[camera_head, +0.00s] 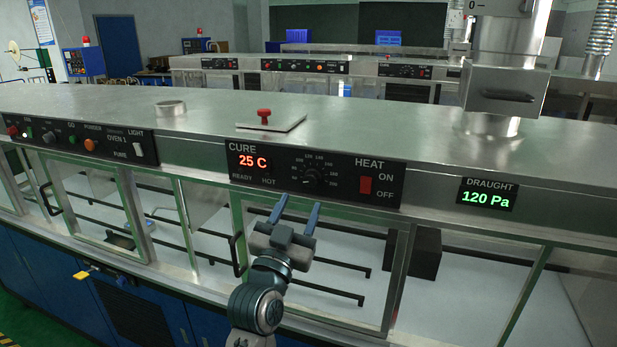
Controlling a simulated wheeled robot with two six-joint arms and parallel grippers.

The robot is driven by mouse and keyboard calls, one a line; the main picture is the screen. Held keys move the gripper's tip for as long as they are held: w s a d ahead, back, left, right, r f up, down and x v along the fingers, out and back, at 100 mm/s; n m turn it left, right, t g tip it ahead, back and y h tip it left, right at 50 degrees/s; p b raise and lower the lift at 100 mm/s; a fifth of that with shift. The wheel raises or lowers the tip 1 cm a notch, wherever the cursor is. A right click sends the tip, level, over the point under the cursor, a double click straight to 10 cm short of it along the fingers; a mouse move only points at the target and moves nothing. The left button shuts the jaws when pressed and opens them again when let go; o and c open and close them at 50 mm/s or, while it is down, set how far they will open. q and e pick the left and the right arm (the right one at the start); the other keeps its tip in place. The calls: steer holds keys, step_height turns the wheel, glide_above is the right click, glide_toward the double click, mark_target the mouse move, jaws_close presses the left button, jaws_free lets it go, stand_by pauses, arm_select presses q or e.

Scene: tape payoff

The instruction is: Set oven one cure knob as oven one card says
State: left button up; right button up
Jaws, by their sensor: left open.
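The cure knob (311,177) is a small black dial with a pale numbered scale, on the black CURE panel (340,190) of the oven front. Its pointer is too small to read. The red display (253,162) beside it reads 25 C. My left gripper (297,206) is open and empty, its two blue-grey fingers spread, pointing up at the panel just below the knob. It appears apart from the knob. My right gripper is not in view. I cannot make out an oven one card.
A red HEAT switch (366,185) sits right of the knob. The OVEN 1 panel (80,137) with several buttons is at left. A DRAUGHT display (487,195) reads 120 Pa. Glass doors with black handles (237,255) lie below. A red knob (264,116) stands on the steel top.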

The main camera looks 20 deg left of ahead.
mark_target(310, 182)
arm_select(q)
steer(key=p+x, duration=0.2)
steer(key=x, duration=0.3)
steer(key=shift+w+r+p, duration=0.25)
steer(key=shift+w+p, duration=0.05)
steer(key=shift+w, duration=0.45)
steer(key=c, duration=0.9)
